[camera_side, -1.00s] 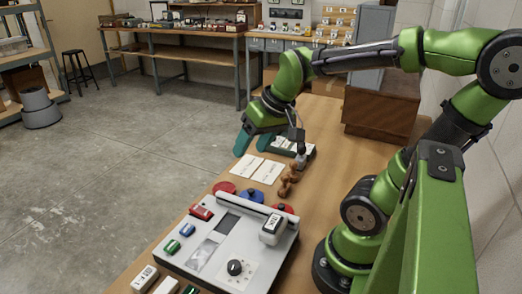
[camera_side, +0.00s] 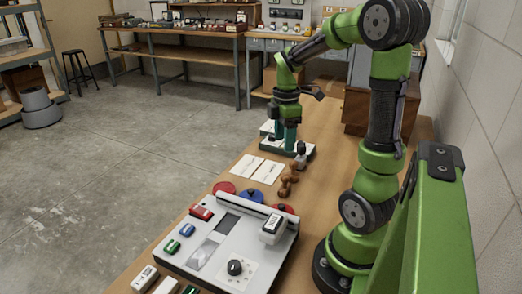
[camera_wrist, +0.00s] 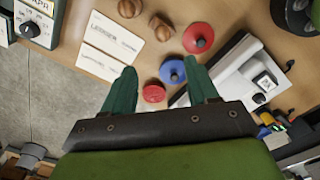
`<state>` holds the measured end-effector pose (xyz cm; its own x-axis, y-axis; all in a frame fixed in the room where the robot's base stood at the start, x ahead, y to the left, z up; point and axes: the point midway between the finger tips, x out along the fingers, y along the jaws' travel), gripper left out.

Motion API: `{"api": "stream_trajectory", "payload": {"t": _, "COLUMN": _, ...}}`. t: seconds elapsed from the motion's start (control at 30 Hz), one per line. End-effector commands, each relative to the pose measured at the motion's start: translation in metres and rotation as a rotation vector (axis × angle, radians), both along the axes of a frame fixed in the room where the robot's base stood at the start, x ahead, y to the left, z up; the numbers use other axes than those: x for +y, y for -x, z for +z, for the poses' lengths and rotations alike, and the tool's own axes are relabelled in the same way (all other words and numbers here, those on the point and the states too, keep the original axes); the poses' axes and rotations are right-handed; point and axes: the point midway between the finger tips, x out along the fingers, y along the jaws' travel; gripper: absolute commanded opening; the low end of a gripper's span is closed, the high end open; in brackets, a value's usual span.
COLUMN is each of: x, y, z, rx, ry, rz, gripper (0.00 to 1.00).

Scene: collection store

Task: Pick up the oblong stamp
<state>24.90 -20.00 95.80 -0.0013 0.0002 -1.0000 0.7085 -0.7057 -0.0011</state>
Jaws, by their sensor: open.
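Two wooden-handled stamps (camera_side: 288,182) stand close together beside the printed cards; in the wrist view one wooden knob (camera_wrist: 161,28) is near the top centre. I cannot tell for sure which piece is the oblong stamp. A white block with a dark label (camera_side: 272,229) sits on the pale machine; it also shows in the wrist view (camera_wrist: 263,82). My gripper (camera_side: 284,148) points down at the far end of the items, beyond the cards. Its teal fingers (camera_wrist: 162,68) are apart with nothing held between them.
Two cards (camera_side: 259,169) lie flat on the wooden bench. Red and blue discs (camera_wrist: 172,71) lie between the wooden stamps and the pale machine (camera_side: 215,258). A green-and-white device (camera_wrist: 38,24) is by the far edge. A brown box (camera_side: 365,112) stands behind.

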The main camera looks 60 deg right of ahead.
Motion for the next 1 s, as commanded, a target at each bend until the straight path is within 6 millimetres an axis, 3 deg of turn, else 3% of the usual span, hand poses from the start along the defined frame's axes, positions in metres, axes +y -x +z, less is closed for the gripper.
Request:
{"api": "stream_trajectory", "payload": {"t": 0.1, "x": 0.001, "y": 0.001, "z": -0.028, "rx": 0.006, "ry": -0.004, "rz": -0.001, "gripper": 0.59}}
{"api": "stream_trajectory", "payload": {"t": 0.3, "x": 0.001, "y": 0.001, "z": -0.065, "rx": 0.004, "ry": -0.002, "rz": -0.001, "gripper": 0.59}}
{"api": "stream_trajectory", "payload": {"t": 0.57, "x": 0.0, "y": 0.002, "z": -0.084, "rx": 0.001, "ry": -0.001, "rz": -0.003, "gripper": 0.59}}
{"api": "stream_trajectory", "payload": {"t": 0.83, "x": 0.0, "y": 0.009, "z": -0.123, "rx": 0.003, "ry": -0.003, "rz": -0.001, "gripper": 0.59}}
{"api": "stream_trajectory", "payload": {"t": 1.0, "x": 0.0, "y": 0.009, "z": -0.131, "rx": -0.001, "ry": -0.001, "rz": -0.003, "gripper": 0.59}}
